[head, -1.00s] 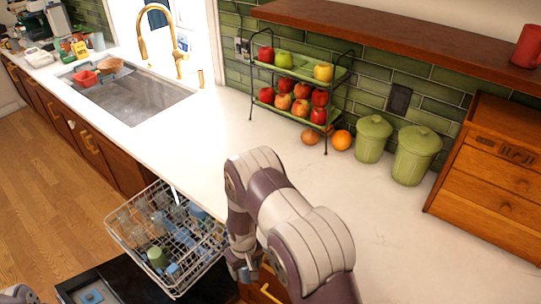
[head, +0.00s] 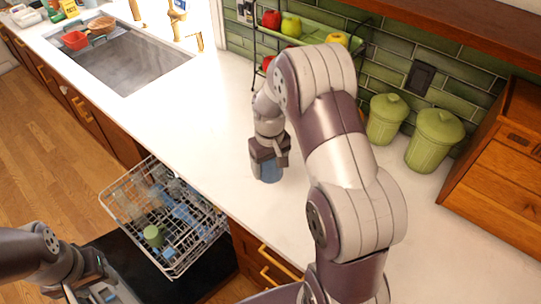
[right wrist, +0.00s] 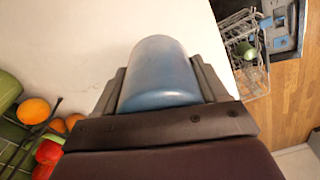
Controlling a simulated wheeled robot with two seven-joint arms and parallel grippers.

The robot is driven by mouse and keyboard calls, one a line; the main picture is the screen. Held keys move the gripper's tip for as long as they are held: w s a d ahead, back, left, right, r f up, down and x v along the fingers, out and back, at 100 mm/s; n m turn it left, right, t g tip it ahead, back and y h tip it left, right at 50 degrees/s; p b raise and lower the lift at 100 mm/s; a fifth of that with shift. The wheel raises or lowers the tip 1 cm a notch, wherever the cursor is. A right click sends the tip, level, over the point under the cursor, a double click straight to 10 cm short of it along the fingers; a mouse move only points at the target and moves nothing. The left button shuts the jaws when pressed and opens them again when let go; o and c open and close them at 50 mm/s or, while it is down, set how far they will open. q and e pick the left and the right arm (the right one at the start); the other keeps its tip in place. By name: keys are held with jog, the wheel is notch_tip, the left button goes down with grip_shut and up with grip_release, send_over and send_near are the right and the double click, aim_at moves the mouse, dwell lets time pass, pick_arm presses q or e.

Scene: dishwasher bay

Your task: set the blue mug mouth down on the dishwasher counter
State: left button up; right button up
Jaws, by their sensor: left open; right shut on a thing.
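The blue mug (head: 267,172) is in my right gripper (head: 268,158), over the white counter (head: 210,120) behind the dishwasher rack. In the right wrist view the blue mug (right wrist: 160,75) sits between the two fingers (right wrist: 160,95), which are shut on it. One smooth end points away from the palm. I cannot tell which way the mouth faces, or whether the mug touches the counter. My left gripper (head: 95,292) is open and empty at the lower left, in front of the dishwasher, partly cut off by the frame edge.
The pulled-out rack (head: 165,215) holds several glasses and a green cup (head: 153,236). The fruit stand (head: 300,30) and green canisters (head: 433,140) stand at the back wall. A sink (head: 120,60) is at the left. The counter left of the mug is clear.

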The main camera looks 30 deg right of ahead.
jog(key=f+b, duration=0.1)
jog(key=f, duration=0.1)
jog(key=b, duration=0.7)
send_over(270, 200)
jog(key=f, duration=0.9)
jog(key=shift+s+a+f, duration=0.1)
jog(key=shift+s+f, duration=0.15)
jog(key=shift+w+f+b, duration=0.15)
jog(key=shift+f+b, duration=0.2)
jog(key=shift+f, duration=0.2)
jog(key=shift+w+f+b, duration=0.15)
jog(key=shift+f+b, duration=0.15)
jog(key=shift+f, duration=0.25)
jog(key=shift+w+d+f, duration=0.1)
jog(key=shift+d+f, duration=0.1)
jog(key=shift+s+a+r, duration=0.1)
jog(key=shift+s+r, duration=0.05)
jog(key=shift+s, duration=0.05)
pick_arm(q)
notch_tip(270, 200, down, 10)
jog(key=shift+w+d, duration=0.25)
jog(key=shift+w+f, duration=0.1)
pick_arm(e)
jog(key=shift+w+f, duration=0.1)
jog(key=shift+f, duration=0.1)
pick_arm(q)
jog(key=shift+f+b, duration=0.25)
jog(key=shift+b, duration=0.05)
pick_arm(e)
jog(key=shift+f, duration=0.35)
